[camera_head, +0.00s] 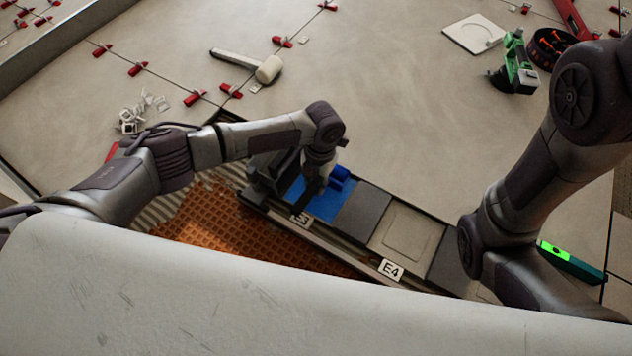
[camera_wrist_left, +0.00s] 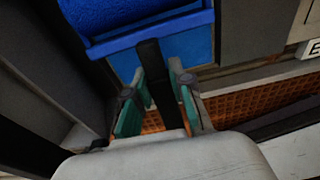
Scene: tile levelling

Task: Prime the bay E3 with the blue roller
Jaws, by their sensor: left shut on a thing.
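The blue roller (camera_head: 340,177) is in my left gripper (camera_head: 310,190), low over the bay by the partly hidden E3 label (camera_head: 300,219). In the left wrist view, my left gripper (camera_wrist_left: 160,105) is shut on the roller's dark handle (camera_wrist_left: 155,75); the blue roller head (camera_wrist_left: 135,18) lies beyond the fingers. A flat blue patch (camera_head: 328,207) covers visible floor of this bay. Whether the roller touches it, I cannot tell. My arm hides part of the bay. My right arm shows at the right, but its gripper is out of view.
A bay labelled E4 (camera_head: 391,269) holds a square tile-like plate (camera_head: 408,232). An orange grid mat (camera_head: 215,222) lies in front. A white-headed mallet (camera_head: 268,69), red clips (camera_head: 195,97) and a green tool (camera_head: 517,65) lie on the tiled floor. The middle tiles are clear.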

